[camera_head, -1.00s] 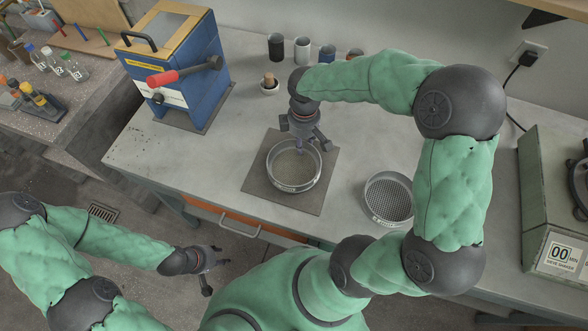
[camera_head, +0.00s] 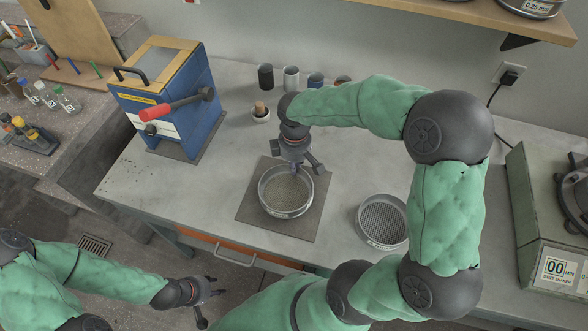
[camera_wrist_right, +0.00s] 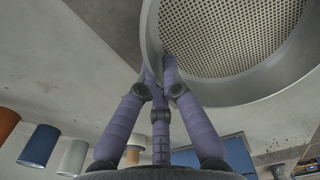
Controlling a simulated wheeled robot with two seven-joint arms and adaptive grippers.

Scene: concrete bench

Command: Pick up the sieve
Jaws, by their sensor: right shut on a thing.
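A round metal sieve (camera_head: 286,192) with a fine mesh is over the dark square mat (camera_head: 255,222) on the bench. I cannot tell whether it touches the mat. My right gripper (camera_head: 296,168) is at its far rim, shut on the wall. In the right wrist view the purple fingers of my right gripper (camera_wrist_right: 160,75) pinch the sieve's rim, with the mesh (camera_wrist_right: 235,35) beyond. A second, coarser sieve (camera_head: 382,220) stands on the bench to the right. My left gripper (camera_head: 205,302) is open and empty in front of the bench, low at the left.
A blue machine with a red handle (camera_head: 168,105) stands at the left. Several small cups (camera_head: 291,78) and a mortar with pestle (camera_head: 260,113) are at the back. A green sieve shaker (camera_head: 545,225) stands at the right. Bare bench lies between the mat and the coarse sieve.

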